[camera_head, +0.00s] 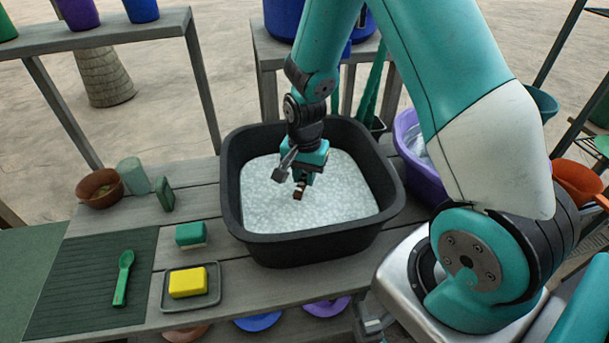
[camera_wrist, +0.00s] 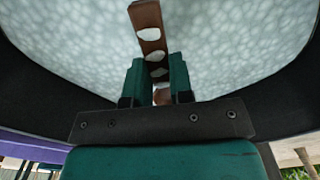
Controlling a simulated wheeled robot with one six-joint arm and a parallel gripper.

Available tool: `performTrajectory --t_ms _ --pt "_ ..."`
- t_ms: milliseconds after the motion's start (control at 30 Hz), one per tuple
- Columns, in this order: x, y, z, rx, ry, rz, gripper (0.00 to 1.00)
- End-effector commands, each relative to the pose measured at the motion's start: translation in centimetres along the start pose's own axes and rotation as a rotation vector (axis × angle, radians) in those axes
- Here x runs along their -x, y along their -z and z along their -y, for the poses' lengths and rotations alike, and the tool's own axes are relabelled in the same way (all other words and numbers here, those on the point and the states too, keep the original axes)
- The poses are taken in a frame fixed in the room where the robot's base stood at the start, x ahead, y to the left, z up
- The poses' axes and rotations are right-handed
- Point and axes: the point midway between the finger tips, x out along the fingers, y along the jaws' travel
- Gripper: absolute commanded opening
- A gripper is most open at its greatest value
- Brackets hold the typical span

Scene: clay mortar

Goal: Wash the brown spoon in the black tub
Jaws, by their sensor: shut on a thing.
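The black tub (camera_head: 312,245) stands on the grey wooden bench and is filled with white suds (camera_head: 345,200). My gripper (camera_head: 302,180) points down inside the tub's rim, over the suds. It is shut on the brown spoon (camera_head: 299,191), of which only a short brown piece shows in the head view. In the wrist view the brown spoon (camera_wrist: 151,40) is a strip between the two green fingers (camera_wrist: 157,82), with white foam patches on it.
Left of the tub are a green sponge (camera_head: 190,235), a yellow sponge (camera_head: 188,282) on a tray (camera_head: 168,302), and a green spoon (camera_head: 122,278) on a dark mat (camera_head: 75,280). A brown bowl (camera_head: 100,188) and pale green cup (camera_head: 133,176) stand behind. A purple basin (camera_head: 425,180) is right.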

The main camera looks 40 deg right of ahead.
Motion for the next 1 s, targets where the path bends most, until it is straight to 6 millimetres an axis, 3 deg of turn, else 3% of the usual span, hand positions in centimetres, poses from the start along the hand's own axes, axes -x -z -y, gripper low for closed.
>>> performTrajectory --t_ms 33,800,1000 --pt "1.1 0.0 0.0 0.000 0.000 0.000 0.00" --pt "9.1 0.0 0.0 0.000 0.000 0.000 0.00" --pt "9.6 0.0 0.0 0.000 0.000 0.000 0.00"
